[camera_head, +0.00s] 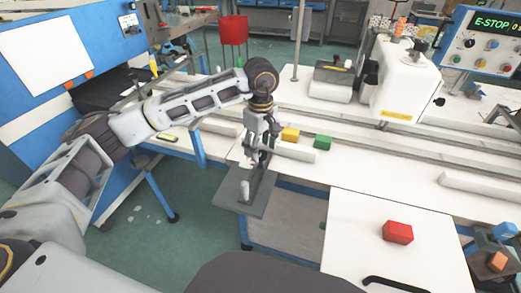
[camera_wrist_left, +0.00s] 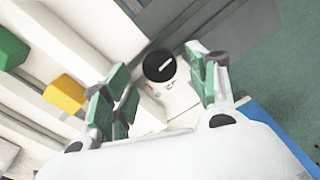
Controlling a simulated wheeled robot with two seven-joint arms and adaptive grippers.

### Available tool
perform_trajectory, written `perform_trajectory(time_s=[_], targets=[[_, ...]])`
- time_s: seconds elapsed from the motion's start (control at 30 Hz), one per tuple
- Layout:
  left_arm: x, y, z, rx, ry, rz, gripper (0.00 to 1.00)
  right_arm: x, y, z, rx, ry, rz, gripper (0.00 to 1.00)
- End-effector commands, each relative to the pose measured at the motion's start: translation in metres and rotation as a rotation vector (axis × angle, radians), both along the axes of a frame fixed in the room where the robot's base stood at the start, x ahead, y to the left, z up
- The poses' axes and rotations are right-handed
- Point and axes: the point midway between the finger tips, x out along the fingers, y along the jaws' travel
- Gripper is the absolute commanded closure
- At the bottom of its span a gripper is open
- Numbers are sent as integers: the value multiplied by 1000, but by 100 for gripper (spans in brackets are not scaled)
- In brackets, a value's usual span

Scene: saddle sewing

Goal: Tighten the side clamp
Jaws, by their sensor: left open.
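The side clamp shows in the left wrist view as a round black knob (camera_wrist_left: 159,65) with a white line, next to a white body (camera_wrist_left: 178,97). In the head view a dark grey plate (camera_head: 258,203) juts from the front edge of the white table, with a small pale post (camera_head: 245,190) standing on it. My left gripper (camera_head: 252,160) points down above this plate. In the left wrist view its green-padded fingers (camera_wrist_left: 158,80) are apart, with the knob showing between them. I cannot tell whether they touch it. My right gripper is not in view.
A yellow block (camera_head: 290,134) and a green block (camera_head: 322,142) lie behind and right of the left gripper. A red block (camera_head: 398,232) sits on a white panel (camera_head: 350,245) at the front right. A white machine head (camera_head: 402,85) stands at the back right.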

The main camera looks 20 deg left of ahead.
Motion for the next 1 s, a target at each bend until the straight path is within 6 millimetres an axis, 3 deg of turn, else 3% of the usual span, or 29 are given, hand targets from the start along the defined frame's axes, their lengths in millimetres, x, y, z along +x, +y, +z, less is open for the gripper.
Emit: perform_trajectory(time_s=[0.6,1.0], targets=[[1,-1,86,-1,-2,0,42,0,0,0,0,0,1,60],[1,0,101,0,0,0,42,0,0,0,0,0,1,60]])
